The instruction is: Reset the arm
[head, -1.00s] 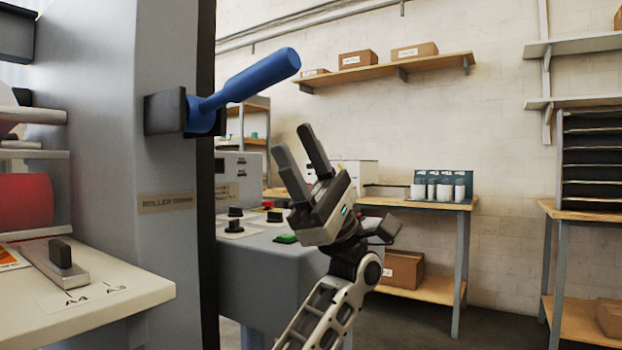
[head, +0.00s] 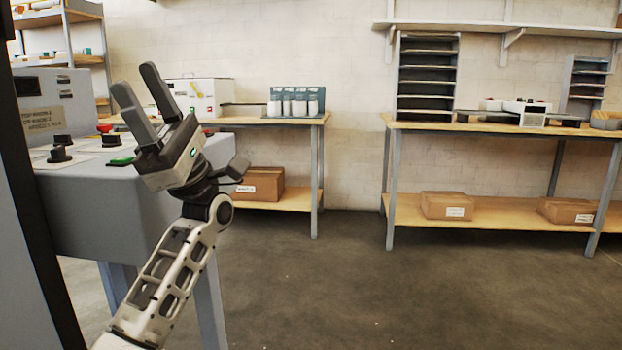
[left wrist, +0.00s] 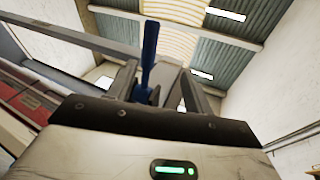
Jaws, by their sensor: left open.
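My left gripper (head: 136,80) is raised in the left part of the head view, its two dark fingers spread and pointing up and to the left. Nothing is between the fingers there. In the left wrist view the gripper (left wrist: 158,68) shows both fingers apart. A blue lever handle (left wrist: 150,45) shows beyond and between them in that view, not gripped. The lever is out of the head view now. My right gripper is in neither view.
A grey control cabinet (head: 110,200) with black knobs and a green button (head: 122,161) stands behind the gripper. A bench with white bottles (head: 294,101) and a table with a black paper rack (head: 427,75) stand along the wall. The floor (head: 340,285) is clear.

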